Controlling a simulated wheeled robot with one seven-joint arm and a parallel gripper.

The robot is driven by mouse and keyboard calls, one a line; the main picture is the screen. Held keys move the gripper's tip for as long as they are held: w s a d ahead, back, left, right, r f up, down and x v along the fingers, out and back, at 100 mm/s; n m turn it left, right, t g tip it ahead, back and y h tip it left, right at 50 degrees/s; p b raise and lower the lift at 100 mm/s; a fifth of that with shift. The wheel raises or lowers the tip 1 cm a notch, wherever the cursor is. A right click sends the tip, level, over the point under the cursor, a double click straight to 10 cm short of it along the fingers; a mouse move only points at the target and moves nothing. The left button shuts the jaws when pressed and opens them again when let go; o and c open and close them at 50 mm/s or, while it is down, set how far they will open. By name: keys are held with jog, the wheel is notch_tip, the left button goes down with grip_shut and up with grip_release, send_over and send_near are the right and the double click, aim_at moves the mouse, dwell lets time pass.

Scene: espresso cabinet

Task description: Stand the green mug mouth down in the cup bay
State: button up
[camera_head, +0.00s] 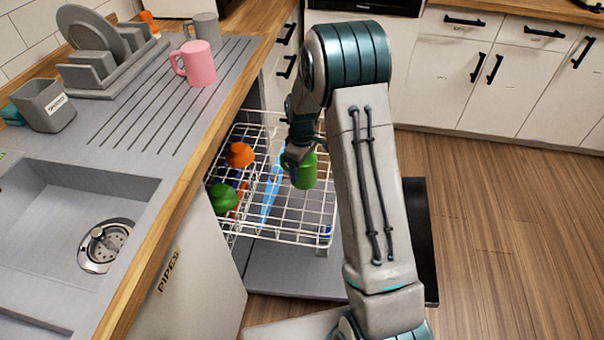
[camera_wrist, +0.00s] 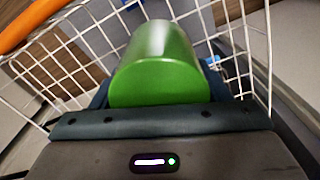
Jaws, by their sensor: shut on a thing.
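The green mug (camera_head: 307,172) is held by my gripper (camera_head: 298,160) over the white wire rack (camera_head: 285,230) that is pulled out from under the counter. In the head view its body looks roughly upright; I cannot tell which way its mouth faces. In the wrist view the green mug (camera_wrist: 155,75) sits in front of my gripper (camera_wrist: 152,108), with the rack's wires (camera_wrist: 88,35) around it. Its handle is not clearly visible. I cannot tell whether the mug touches the rack. Which part of the rack is the cup bay is not marked.
Orange (camera_head: 240,154) and green (camera_head: 222,198) items sit at the rack's left side, beside a long blue item (camera_head: 270,195). A pink mug (camera_head: 197,64) and grey mug (camera_head: 205,28) stand on the drainboard. The rack's front right floor looks mostly clear.

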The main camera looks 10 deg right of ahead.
jog(key=shift+f+b, duration=3.3)
jog(key=shift+f, duration=1.85)
jog(key=shift+f+b, duration=0.3)
jog(key=shift+f, duration=0.1)
jog(key=o, duration=1.2)
jog(key=shift+o, duration=0.2)
notch_tip(320, 180, up, 14)
jog(key=shift+f+p, duration=0.1)
jog(key=shift+p, duration=1.15)
jog(key=s+r+m+t+p, duration=0.2)
jog(key=s+r+m+p, duration=0.7)
jog(key=s+r+p, duration=0.7)
jog(key=s+r, duration=1.2)
jog(key=r, duration=0.1)
jog(key=shift+d+r+m+t, duration=0.2)
jog(key=shift+m+t, duration=0.1)
jog(key=shift+t, duration=0.1)
